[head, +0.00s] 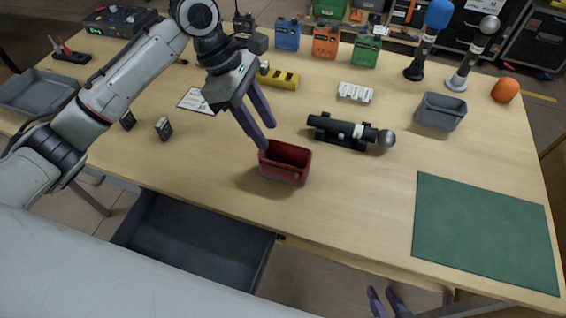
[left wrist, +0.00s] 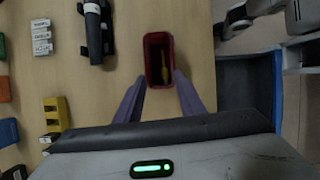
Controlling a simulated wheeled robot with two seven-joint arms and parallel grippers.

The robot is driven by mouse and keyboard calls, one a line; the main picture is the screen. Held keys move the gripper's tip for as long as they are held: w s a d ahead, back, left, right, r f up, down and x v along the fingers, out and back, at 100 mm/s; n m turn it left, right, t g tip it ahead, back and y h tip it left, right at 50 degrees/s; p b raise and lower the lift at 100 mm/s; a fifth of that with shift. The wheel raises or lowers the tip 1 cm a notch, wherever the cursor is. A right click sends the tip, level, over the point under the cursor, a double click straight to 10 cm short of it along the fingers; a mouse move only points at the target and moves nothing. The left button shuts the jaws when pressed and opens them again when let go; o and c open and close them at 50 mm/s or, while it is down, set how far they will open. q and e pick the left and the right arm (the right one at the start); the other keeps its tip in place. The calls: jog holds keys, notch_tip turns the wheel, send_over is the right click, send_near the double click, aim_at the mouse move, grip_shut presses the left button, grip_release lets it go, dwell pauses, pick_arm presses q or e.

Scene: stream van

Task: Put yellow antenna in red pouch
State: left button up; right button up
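The red pouch (head: 286,174) stands upright near the front edge of the table. It also shows in the left wrist view (left wrist: 147,50), with the yellow antenna (left wrist: 165,73) lying inside it. The pouch walls hide the antenna in the head view. My left gripper (head: 267,136) is open and empty, with its fingers above the pouch and pointing down at it. In the left wrist view its fingertips lie on either side of the pouch's near end. My right gripper (head: 384,296) is low, in front of the table, with its fingers apart and nothing between them.
A black microphone in a stand (head: 340,131) lies right of the pouch. Further right are a grey bin (head: 441,112) and a green mat (head: 484,230). A yellow block with holes (head: 279,79) and coloured boxes stand behind. The table front around the pouch is clear.

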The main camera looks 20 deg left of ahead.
pick_arm(q)
jog(key=v, duration=0.6)
jog(key=shift+r, duration=0.15)
jog(key=shift+a, duration=0.15)
jog(key=shift+s, duration=0.2)
